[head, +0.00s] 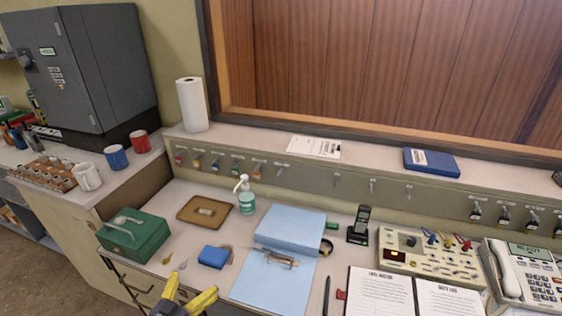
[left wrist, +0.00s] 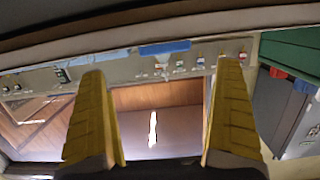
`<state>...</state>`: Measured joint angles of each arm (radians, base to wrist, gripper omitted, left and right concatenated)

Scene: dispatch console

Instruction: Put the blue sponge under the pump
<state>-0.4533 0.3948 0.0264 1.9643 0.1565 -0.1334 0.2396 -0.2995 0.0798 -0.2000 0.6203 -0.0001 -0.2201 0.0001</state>
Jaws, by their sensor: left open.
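The blue sponge (head: 212,257) is a small blue block lying flat on the desk, left of the light blue folder. The pump (head: 246,197) is a clear bottle of teal liquid with a white pump head, standing upright behind the sponge. My left gripper (head: 193,284) has yellow fingers and is at the bottom of the head view, in front of the sponge and apart from it. In the left wrist view the left gripper (left wrist: 160,70) is open with nothing between its fingers. My right gripper is not in view.
A brown tray (head: 188,207) lies left of the pump and a green cash box (head: 150,232) stands farther left. A light blue binder (head: 290,219) is right of the pump. Keys (head: 181,265) lie left of the sponge. Desk between sponge and pump looks mostly clear.

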